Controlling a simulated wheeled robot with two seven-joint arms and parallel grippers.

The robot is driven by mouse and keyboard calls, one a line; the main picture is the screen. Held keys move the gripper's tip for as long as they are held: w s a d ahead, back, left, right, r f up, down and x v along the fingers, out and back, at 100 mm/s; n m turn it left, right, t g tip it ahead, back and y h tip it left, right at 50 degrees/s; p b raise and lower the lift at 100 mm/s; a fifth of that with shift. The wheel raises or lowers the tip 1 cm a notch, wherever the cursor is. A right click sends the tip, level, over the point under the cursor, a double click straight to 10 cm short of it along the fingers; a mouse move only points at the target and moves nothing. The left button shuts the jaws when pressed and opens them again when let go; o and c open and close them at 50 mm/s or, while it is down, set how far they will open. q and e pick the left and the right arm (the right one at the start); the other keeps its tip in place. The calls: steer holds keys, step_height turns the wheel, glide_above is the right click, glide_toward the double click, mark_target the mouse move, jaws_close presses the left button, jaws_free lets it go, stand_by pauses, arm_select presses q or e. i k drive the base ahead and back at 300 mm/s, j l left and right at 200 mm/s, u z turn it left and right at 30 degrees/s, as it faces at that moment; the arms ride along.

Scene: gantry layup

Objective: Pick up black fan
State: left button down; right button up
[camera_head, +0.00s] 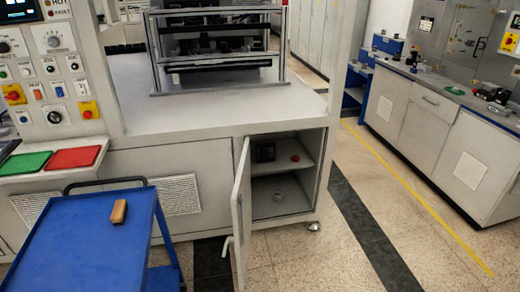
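A small dark, box-shaped item (264,152) sits on the upper shelf inside the open cabinet, at its left side. It looks like the black fan, but it is too small to be sure. The cabinet door (241,215) stands open at the left of the opening. The cabinet shelf (283,165) also holds a small red item (295,158) to the right of the dark one. Neither of my grippers is in view.
A blue cart (85,235) with a brown block (119,212) on it stands at the front left. A small grey part (279,197) lies low in the cabinet. The speckled floor (330,250) right of the cabinet is clear. A counter (440,130) stands at the right.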

mark_target(265, 153)
steer(key=i+l+u, duration=0.1)
steer(key=l, duration=0.2)
steer(key=i+l+u, duration=0.1)
steer(key=i+l, duration=0.3)
steer(key=l, duration=0.3)
steer(key=i+l+u, duration=0.15)
steer(key=l, duration=0.2)
steer(key=i+l+u, duration=0.1)
steer(key=l, duration=0.25)
steer(key=i+l+z, duration=0.1)
steer(key=i+l, duration=0.2)
steer(key=i, duration=0.15)
steer(key=i+l+z, duration=0.15)
steer(key=i, duration=0.3)
steer(key=i+l+z, duration=0.1)
steer(key=i+l, duration=0.2)
steer(key=i, duration=0.2)
steer(key=i+l+z, duration=0.1)
steer(key=i, duration=0.35)
